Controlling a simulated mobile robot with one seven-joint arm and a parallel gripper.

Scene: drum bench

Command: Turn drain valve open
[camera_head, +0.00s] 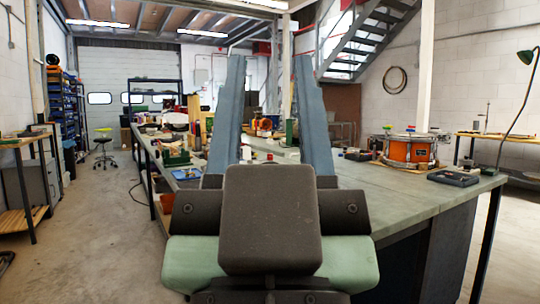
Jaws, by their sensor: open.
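My gripper (270,60) is in the middle of the head view, close to the camera. It has a dark palm block and two long blue-grey fingers pointing up and away. The fingers stand wide apart with nothing held between them. I cannot make out a drain valve anywhere in this view. An orange drum (408,151) with a metal rim sits on the grey-green bench (400,198), to the right of my gripper and apart from it. My gripper hides part of the bench and what lies behind it.
A dark tray (453,178) lies near the bench's right end, beside a green desk lamp (526,57). Green tools (176,156) and clutter fill the bench's left arm. A stool (104,147) and wooden side table (22,143) stand left. The left floor is mostly clear.

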